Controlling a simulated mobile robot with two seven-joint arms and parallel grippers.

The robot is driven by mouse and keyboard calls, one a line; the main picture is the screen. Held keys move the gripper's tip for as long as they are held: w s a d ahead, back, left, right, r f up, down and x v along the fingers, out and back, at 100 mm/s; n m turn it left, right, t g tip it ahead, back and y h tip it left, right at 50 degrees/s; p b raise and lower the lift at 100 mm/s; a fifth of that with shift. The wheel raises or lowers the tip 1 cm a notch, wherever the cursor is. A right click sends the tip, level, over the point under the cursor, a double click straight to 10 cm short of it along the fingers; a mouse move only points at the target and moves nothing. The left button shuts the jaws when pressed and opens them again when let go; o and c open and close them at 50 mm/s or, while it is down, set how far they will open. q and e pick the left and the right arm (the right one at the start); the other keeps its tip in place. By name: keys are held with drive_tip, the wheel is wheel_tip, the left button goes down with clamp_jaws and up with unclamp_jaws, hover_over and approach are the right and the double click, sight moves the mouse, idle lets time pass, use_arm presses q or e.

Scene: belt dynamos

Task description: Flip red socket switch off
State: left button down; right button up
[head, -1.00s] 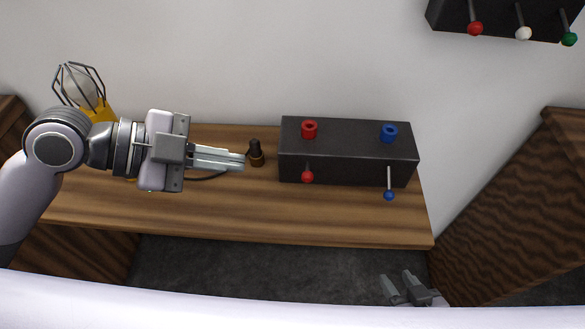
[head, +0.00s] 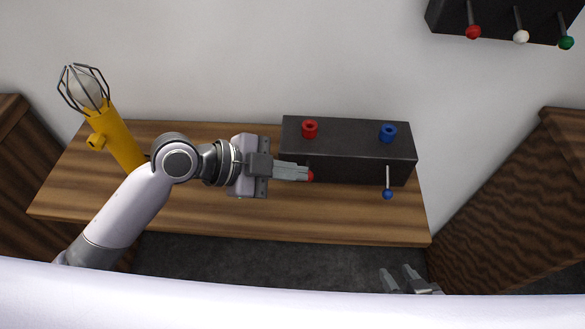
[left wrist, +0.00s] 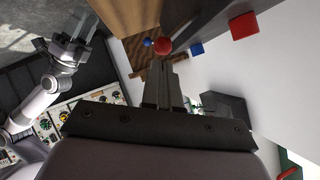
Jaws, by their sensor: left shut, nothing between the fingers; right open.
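A black box (head: 345,160) stands on the wooden table, with a red socket (head: 310,129) and a blue socket (head: 387,132) on top. The red switch's ball (head: 310,176) shows at the front of the box, partly hidden by my left gripper's fingertips. My left gripper (head: 308,174) is shut and empty, its tips at or very near the red ball; I cannot tell if they touch. In the left wrist view the red ball (left wrist: 162,47) is just beyond the fingertips. The blue switch (head: 387,192) hangs down. My right gripper (head: 402,280) is open below the table's front edge.
A black panel (head: 500,18) with red, white and green knobs is on the wall at upper right. A wooden cabinet (head: 510,200) stands at the right. The table front is clear.

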use_arm(q)
drive_tip(key=shift+w+f, duration=0.15)
drive_tip(key=shift+f, duration=0.2)
drive_tip(key=f+m+t+b, duration=0.1)
drive_tip(key=b, duration=0.2)
drive_tip(key=s+f+t+b, duration=0.1)
drive_tip(key=f+b, duration=0.1)
drive_tip(key=b, duration=0.1)
drive_tip(key=f+m+b, duration=0.1)
drive_tip(key=b, duration=0.2)
drive_tip(key=shift+s+f+m+t+h, duration=0.15)
drive_tip(key=shift+s+m+t+h, duration=0.15)
drive_tip(key=shift+s+t+h, duration=0.1)
wheel_tip(320, 180, down, 2)
drive_tip(key=m+t+b, duration=0.1)
drive_tip(key=m+b, duration=0.1)
drive_tip(key=b, duration=0.3)
drive_tip(key=shift+s+f+t+h, duration=0.1)
drive_tip(key=shift+s+t+h, duration=0.05)
drive_tip(key=shift+t+h, duration=0.2)
drive_tip(key=shift+f+m+t+h+b, duration=0.3)
drive_tip(key=shift+m+b, duration=0.2)
drive_tip(key=shift+b, duration=0.4)
drive_tip(key=shift+r, duration=0.25)
drive_tip(key=shift+p, duration=0.3)
